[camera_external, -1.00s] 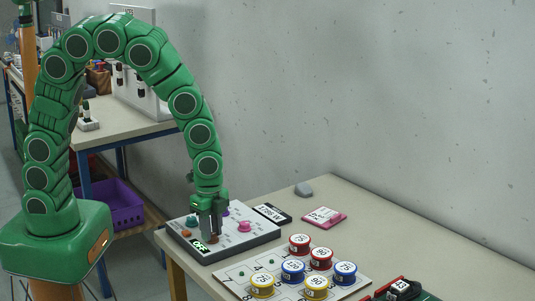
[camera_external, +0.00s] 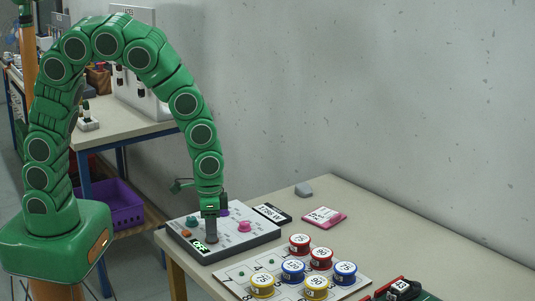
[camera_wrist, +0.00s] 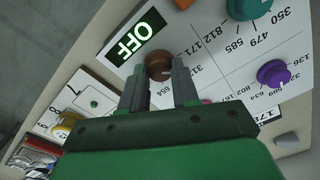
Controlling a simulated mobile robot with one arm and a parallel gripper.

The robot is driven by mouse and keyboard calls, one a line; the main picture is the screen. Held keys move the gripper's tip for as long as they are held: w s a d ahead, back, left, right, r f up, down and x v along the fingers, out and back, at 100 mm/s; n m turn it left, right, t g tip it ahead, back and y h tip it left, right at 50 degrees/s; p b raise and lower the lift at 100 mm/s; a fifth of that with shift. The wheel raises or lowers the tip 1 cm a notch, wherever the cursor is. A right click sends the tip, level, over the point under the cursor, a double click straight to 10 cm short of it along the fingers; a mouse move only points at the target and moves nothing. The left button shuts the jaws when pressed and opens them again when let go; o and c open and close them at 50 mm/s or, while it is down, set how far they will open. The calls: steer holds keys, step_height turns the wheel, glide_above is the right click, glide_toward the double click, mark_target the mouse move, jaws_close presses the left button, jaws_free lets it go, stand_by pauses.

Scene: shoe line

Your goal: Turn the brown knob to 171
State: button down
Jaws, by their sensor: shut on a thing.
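The brown knob (camera_wrist: 158,65) sits on the white face of the control panel (camera_external: 262,238), beside the lit green OFF display (camera_wrist: 135,38). In the wrist view my gripper (camera_wrist: 160,82) has one finger on each side of the knob and is shut on it. Numbers are printed around the knob, upside down in the wrist view. The knob's pointer cannot be made out.
The panel also has a teal knob (camera_wrist: 248,8), a purple knob (camera_wrist: 273,73), a pink knob (camera_external: 245,226) and an orange button (camera_external: 186,232). A board with several coloured numbered discs (camera_external: 293,270) lies to the right.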

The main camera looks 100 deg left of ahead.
steer(key=n, duration=0.5)
stand_by(0.6)
steer(key=c, duration=0.8)
jaws_free()
steer(key=shift+r, duration=0.1)
steer(key=shift+r, duration=3.8)
